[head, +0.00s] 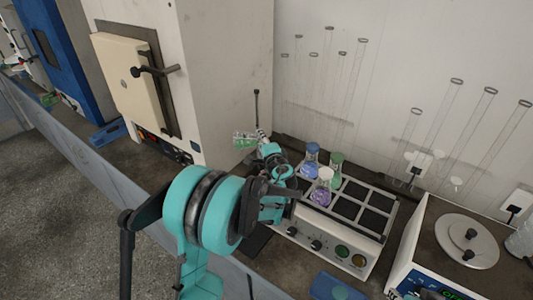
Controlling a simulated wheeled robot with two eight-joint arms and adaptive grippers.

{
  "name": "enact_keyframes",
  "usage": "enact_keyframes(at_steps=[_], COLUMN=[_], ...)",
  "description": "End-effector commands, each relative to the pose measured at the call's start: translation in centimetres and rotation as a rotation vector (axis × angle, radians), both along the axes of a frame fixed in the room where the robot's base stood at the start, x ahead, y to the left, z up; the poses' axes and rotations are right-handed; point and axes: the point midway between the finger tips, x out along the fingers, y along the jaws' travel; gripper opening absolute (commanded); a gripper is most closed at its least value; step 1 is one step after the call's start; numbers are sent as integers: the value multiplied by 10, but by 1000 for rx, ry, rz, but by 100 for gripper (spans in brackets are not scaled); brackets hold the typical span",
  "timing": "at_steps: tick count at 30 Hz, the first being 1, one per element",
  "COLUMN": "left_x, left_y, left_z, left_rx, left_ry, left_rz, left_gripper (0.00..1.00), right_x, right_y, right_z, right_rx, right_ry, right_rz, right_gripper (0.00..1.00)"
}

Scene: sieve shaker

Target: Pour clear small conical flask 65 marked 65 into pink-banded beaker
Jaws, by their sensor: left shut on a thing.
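My left gripper (262,139) is at the far end of my teal arm, in front of the large white cabinet. It is shut on a small clear glass vessel (243,139) with a green tint, which sticks out to its left. The vessel is too small for me to read any number on it, and its tilt is hard to tell. I cannot make out a pink-banded beaker in this view. My right gripper is not in view.
A multi-place hotplate (348,222) holds flasks with blue (310,163), green (336,170) and purple (320,196) contents at its left end; its right plates are empty. A white cabinet (225,70) stands behind left. A round-topped device (466,241) stands at right.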

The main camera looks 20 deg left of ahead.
Motion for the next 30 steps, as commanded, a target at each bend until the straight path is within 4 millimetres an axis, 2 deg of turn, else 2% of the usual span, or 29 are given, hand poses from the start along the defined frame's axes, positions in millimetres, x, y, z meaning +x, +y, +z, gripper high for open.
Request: enact_keyframes(at_steps=[30], left_x=[0], left_y=[-1], left_z=[-4], left_rx=[41], left_ry=[14], left_rz=[-1], left_gripper=[0], right_x=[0], right_y=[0], right_z=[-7], right_rx=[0], right_ry=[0], right_rz=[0], right_gripper=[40])
